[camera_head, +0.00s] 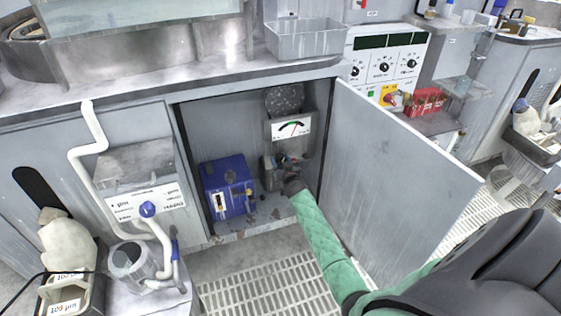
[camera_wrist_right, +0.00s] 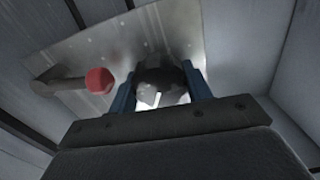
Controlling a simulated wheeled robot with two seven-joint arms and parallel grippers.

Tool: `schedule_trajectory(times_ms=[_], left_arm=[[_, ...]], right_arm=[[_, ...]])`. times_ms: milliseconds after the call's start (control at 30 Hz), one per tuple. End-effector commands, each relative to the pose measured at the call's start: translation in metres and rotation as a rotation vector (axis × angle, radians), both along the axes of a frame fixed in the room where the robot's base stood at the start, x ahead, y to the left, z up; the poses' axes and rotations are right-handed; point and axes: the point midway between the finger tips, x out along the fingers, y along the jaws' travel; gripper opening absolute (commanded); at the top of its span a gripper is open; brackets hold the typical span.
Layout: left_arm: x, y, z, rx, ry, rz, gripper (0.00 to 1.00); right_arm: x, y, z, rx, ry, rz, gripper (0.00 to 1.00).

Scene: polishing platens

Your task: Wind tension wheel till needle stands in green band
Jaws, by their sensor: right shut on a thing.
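The gauge (camera_head: 290,128) has a white face with a coloured arc, inside the open cabinet at its back right. It is too small to tell where the needle stands against the green band. My right gripper (camera_head: 291,183) reaches into the cabinet below the gauge. In the right wrist view its two blue fingers (camera_wrist_right: 160,92) are closed around a dark rounded part, seemingly the tension wheel (camera_wrist_right: 158,72). Most of the wheel is hidden by the gripper in the head view. My left gripper is not in view.
The cabinet door (camera_head: 395,165) stands open at the right, close beside my right arm. A blue box (camera_head: 228,187) sits inside at the left. In the right wrist view a lever with a red knob (camera_wrist_right: 99,81) sticks out left of the fingers.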

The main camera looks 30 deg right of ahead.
Motion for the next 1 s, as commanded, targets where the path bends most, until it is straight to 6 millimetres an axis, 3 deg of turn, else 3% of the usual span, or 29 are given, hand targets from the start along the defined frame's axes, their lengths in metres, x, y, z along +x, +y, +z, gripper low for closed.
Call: schedule_trajectory(times_ms=[367,1000], left_arm=[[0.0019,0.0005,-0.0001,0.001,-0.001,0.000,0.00],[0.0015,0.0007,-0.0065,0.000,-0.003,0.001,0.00]], right_arm=[[0.0000,0.0005,-0.0002,-0.128,0.031,0.000,0.27],[0.0002,0.0016,-0.0010,-0.594,0.142,0.000,0.27]])
